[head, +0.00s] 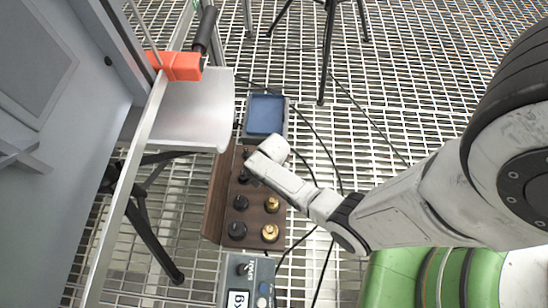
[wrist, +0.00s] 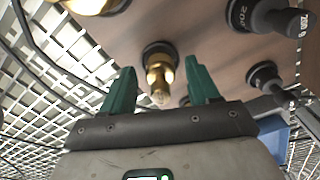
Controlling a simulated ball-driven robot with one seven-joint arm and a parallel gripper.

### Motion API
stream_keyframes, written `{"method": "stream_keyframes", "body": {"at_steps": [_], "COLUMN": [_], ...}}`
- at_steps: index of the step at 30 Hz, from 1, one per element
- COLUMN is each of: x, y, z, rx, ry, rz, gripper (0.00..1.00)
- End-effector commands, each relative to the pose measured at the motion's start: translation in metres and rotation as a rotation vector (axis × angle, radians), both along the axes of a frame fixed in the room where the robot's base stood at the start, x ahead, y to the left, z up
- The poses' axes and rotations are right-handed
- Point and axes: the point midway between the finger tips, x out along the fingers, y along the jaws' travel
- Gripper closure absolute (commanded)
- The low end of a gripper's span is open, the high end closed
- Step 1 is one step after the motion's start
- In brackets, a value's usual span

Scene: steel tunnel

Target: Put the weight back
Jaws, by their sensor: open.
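A wooden weight block (head: 254,222) lies open below my arm, with brass and black knobbed weights in it. In the head view a brass weight (head: 272,204) stands above another brass weight (head: 270,233), with black weights (head: 241,202) to their left. My gripper (head: 250,168) is over the far end of the block. In the wrist view my gripper (wrist: 160,78) is open, its green fingers on either side of a small brass weight (wrist: 159,76). That weight's base sits in a dark round socket; no finger visibly touches it. My arm hides part of the block's far end.
A blue-topped pan (head: 265,114) lies just beyond the block. A grey box with a kg display (head: 240,290) is at the near end. Black cables and tripod legs cross the grating floor.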

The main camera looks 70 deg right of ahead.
Motion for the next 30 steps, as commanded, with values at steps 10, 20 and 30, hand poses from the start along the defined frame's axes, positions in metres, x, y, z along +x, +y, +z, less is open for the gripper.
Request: {"method": "stream_keyframes", "body": {"at_steps": [10, 20, 30], "x": [0.000, 0.000, -0.005], "y": [0.000, 0.000, 0.018], "z": [0.059, 0.112, 0.150], "rx": [-0.001, 0.000, -0.012], "ry": [-0.002, -0.001, -0.013], "rz": [0.000, 0.000, 0.253], "gripper": [0.40, 0.40, 0.40]}}
